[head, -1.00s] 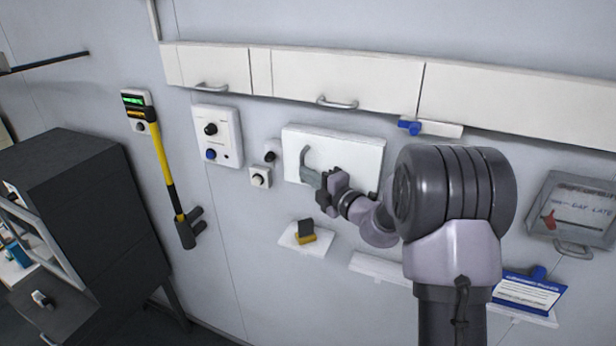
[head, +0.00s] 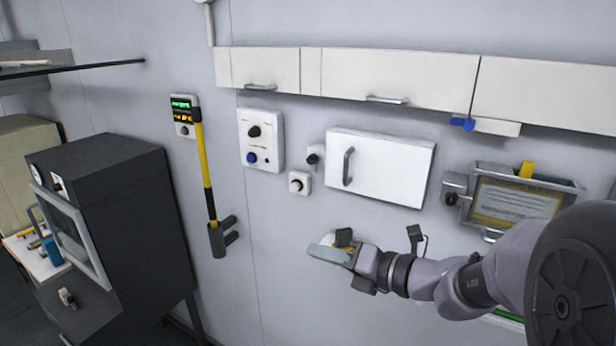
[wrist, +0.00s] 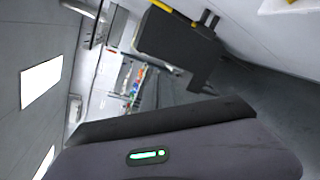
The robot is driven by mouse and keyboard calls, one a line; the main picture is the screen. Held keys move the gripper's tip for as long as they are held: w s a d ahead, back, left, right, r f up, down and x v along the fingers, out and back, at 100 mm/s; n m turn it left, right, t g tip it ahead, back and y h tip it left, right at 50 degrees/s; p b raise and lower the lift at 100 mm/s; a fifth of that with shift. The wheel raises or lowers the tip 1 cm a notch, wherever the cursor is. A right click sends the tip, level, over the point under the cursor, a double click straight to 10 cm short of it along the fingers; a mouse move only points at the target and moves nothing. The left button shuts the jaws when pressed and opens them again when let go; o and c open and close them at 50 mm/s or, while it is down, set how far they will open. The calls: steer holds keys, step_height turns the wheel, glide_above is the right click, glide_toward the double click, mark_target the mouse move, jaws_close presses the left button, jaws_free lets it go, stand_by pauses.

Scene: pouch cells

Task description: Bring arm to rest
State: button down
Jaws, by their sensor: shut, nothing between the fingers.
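My gripper (head: 332,252) is in the lower middle of the head view, in front of the wall and below the white wall box. Its fingers are together and hold nothing. It points left, and my arm reaches in from the lower right. The white wall box (head: 388,165) has a grey handle (head: 347,166) on its left side and looks closed; the gripper is apart from it. Something yellow shows partly behind the gripper. In the wrist view the gripper's body fills the bottom, and its fingertips cannot be made out.
A dark cabinet (head: 125,190) stands at the left. A yellow-handled tool (head: 206,170) hangs on the wall. Knob panels (head: 261,142) are beside the box, with white cupboards (head: 385,78) above. A framed holder (head: 515,200) is at the right.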

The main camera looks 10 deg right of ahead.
steer(key=s+a+f+n+g+h+b, duration=0.2)
steer(key=s+a+f+n+g+b, duration=0.1)
steer(key=s+f+n+b, duration=0.75)
steer(key=s+a+f+n+g+h+b, duration=0.25)
steer(key=s+f+n+b, duration=0.55)
steer(key=f, duration=0.5)
steer(key=s+d+f+n+h+b, duration=0.5)
steer(key=f+n, duration=0.5)
steer(key=n, duration=0.4)
steer(key=d+b, duration=0.2)
steer(key=shift+d+f+t+b, duration=0.15)
steer(key=shift+f+t+b, duration=0.1)
steer(key=shift+t+b, duration=0.1)
steer(key=shift+s, duration=0.1)
